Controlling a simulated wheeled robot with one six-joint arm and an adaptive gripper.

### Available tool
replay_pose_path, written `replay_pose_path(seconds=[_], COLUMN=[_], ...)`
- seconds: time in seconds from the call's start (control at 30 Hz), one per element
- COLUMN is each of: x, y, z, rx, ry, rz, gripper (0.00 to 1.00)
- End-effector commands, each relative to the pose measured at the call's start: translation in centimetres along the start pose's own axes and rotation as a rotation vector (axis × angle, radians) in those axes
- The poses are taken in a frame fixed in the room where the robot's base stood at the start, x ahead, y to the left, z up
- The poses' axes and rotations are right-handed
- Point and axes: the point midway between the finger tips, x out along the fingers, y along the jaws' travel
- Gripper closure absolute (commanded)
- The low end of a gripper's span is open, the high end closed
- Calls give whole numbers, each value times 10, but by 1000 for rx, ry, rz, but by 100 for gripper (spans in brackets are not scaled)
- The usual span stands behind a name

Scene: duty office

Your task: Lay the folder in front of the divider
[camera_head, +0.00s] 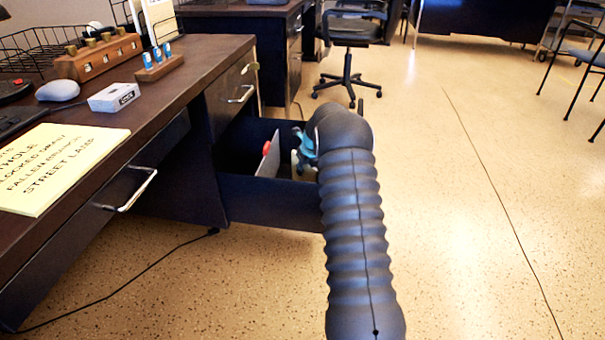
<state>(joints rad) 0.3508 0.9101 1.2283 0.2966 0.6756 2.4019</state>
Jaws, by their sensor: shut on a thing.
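An open dark drawer (272,204) juts out from the desk. Inside it stands a pale upright panel with a red tab (266,149); it looks like the divider. My gripper (300,158), partly teal, reaches down into the drawer at its right side, to the right of the panel. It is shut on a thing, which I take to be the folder. My own arm and the drawer's front wall hide most of it, so its shape and tilt cannot be told. Whether it touches the drawer floor is hidden.
The desk top (205,55) holds a yellow note (62,165), a small white box (113,97), a mouse (57,90) and a wooden stamp rack (98,57). An office chair (347,35) stands behind. A cable (130,277) lies below the desk.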

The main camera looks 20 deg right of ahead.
Motion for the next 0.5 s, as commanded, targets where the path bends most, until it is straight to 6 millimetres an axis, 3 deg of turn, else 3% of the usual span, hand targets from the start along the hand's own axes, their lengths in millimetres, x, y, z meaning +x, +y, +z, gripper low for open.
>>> replay_pose_path(seconds=[0.07,0.47,0.5], x=[8,12,12], y=[0,0,0], z=[-3,-5,-5], rx=[0,-1,-1], ry=[0,-1,0], rz=[0,0,0], gripper=[100,100,76])
